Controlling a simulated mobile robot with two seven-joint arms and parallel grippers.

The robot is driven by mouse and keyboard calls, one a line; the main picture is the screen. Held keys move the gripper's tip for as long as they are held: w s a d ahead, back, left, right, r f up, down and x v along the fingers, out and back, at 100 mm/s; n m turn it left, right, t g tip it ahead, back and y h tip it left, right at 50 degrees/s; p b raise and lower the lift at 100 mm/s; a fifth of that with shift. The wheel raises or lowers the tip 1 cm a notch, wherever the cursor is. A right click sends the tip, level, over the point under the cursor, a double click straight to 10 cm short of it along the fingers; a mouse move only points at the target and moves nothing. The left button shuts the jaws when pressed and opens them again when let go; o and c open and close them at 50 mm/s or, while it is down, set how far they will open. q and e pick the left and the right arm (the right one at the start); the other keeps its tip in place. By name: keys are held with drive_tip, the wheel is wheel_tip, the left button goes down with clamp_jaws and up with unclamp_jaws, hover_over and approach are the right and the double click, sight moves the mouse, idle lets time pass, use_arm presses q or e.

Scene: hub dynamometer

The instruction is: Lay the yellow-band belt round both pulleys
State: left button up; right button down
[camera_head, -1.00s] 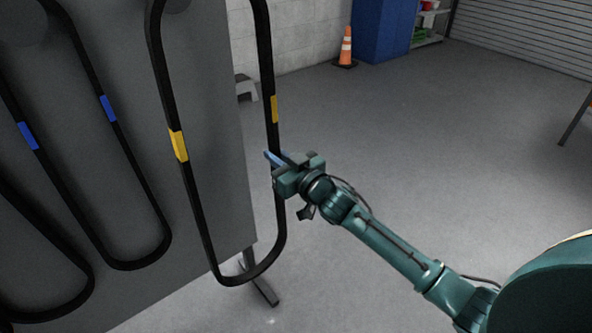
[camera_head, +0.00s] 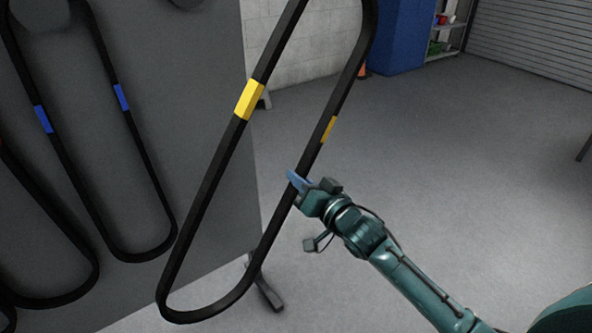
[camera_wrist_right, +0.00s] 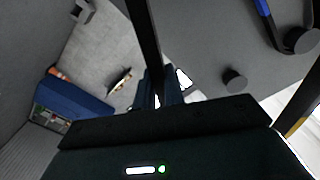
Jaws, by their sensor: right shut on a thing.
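The yellow-band belt (camera_head: 205,188) is a long black loop with two yellow bands. It hangs tilted in front of the grey panel, its top leaning right and running out of the head view. My right gripper (camera_head: 299,184) is shut on the belt's right strand, below the smaller yellow band. In the right wrist view the black strand (camera_wrist_right: 143,32) runs down between the fingers (camera_wrist_right: 158,90). A yellow band (camera_wrist_right: 296,127) shows at that view's right edge. My left gripper is not in view. No pulleys can be made out with certainty.
The grey panel (camera_head: 215,110) carries a blue-band belt (camera_head: 88,45) and another black belt at the far left. A round peg (camera_wrist_right: 233,79) stands on the panel. A blue cabinet (camera_head: 397,38) stands at the back.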

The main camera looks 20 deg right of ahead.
sight(292, 193)
drive_tip(key=s+m+p, duration=0.1)
drive_tip(key=s+a+m+p, duration=0.1)
drive_tip(key=m, duration=0.1)
drive_tip(key=s+a+m+p, duration=0.1)
drive_tip(key=m, duration=0.1)
drive_tip(key=shift+a+f, duration=0.25)
drive_tip(key=m, duration=0.1)
drive_tip(key=s+a+m+p, duration=0.1)
drive_tip(key=shift+s+a+f+m, duration=0.1)
drive_tip(key=shift+a+f+m, duration=0.1)
drive_tip(key=shift+f+m, duration=0.15)
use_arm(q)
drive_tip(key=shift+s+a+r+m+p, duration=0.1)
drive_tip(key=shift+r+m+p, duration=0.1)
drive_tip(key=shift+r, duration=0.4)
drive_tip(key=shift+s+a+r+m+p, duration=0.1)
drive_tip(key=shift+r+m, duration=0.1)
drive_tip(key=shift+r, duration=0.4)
use_arm(e)
drive_tip(key=shift+s+a+f+m, duration=0.1)
drive_tip(key=shift+s+a+m, duration=0.1)
drive_tip(key=shift+m, duration=0.15)
